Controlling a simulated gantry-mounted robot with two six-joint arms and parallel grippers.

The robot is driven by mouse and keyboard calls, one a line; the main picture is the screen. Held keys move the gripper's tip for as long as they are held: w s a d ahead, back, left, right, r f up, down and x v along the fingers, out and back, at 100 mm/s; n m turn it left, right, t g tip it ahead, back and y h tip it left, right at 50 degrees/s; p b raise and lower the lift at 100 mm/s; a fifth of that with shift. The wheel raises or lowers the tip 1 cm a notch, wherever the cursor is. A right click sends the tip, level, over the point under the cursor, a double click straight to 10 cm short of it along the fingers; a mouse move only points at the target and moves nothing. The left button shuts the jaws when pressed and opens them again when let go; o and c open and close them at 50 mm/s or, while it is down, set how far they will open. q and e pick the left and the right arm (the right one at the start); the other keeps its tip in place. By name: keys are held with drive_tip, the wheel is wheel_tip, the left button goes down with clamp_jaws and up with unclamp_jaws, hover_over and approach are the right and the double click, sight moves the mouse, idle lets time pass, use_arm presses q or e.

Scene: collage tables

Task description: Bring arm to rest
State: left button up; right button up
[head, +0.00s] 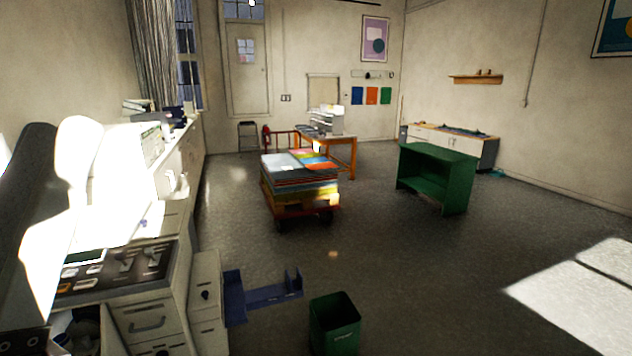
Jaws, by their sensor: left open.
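My left arm comes in at the left edge, with a dark link and a white rounded link in strong sunlight. My right arm and right gripper are not in view.
A long white counter with drawers (150,318) runs along the left wall. A green bin (334,325) and a blue tray-like piece (264,296) are beside it. A loaded cart (300,185), wooden table (343,152) and green shelf unit (436,178) stand farther back. Floor at right is clear.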

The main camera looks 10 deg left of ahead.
use_arm(q)
wheel_tip(320, 180, up, 36)
drive_tip(key=w+m+g+p, duration=0.1)
drive_tip(key=w+p, duration=0.1)
drive_tip(key=p, duration=3.6)
drive_tip(key=shift+r+m+y, duration=0.15)
drive_tip(key=shift+m+y, duration=0.15)
